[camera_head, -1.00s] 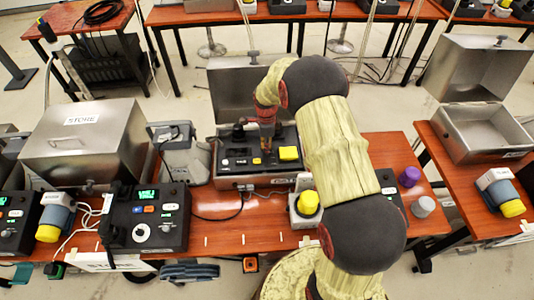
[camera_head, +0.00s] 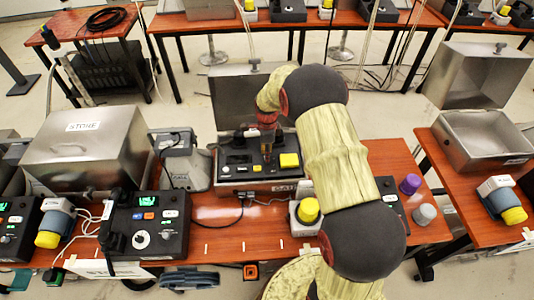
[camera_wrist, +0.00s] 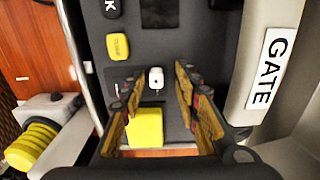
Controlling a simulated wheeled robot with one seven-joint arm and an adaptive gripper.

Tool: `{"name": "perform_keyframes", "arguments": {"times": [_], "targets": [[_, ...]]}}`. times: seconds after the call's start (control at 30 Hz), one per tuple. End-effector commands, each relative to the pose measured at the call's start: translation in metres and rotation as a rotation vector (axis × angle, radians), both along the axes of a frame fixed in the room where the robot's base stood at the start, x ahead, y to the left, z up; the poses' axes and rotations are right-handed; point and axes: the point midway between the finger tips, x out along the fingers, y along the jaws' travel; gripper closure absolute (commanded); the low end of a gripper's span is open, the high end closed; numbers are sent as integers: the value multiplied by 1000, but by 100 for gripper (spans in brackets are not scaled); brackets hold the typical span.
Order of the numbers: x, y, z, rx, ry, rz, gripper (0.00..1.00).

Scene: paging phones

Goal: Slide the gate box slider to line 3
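The gate box (camera_head: 226,187) stands open on the middle table, its lid raised behind a dark control panel. In the wrist view its GATE label (camera_wrist: 268,68) is at the right. A small white knob (camera_wrist: 156,78), which looks like the slider, stands on the dark panel with small white marks beside it. My gripper (camera_wrist: 157,96) is open, its two fingers on either side of the knob, with gaps showing on both sides. In the head view my gripper (camera_head: 267,157) is low over the panel. The line numbers are not readable.
A yellow block (camera_wrist: 146,126) and a yellow button (camera_wrist: 117,46) are on the panel near the fingers. A yellow-capped device (camera_head: 307,211) stands in front of the box at right.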

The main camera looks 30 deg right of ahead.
Motion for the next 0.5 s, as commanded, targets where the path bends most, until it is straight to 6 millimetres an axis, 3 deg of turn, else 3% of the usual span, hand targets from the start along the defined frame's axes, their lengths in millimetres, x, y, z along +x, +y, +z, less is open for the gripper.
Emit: {"name": "perform_keyframes", "arguments": {"times": [0.17,0.5], "targets": [[1,0,14,0,-3,0,68],[1,0,80,-1,-4,0,68]]}}
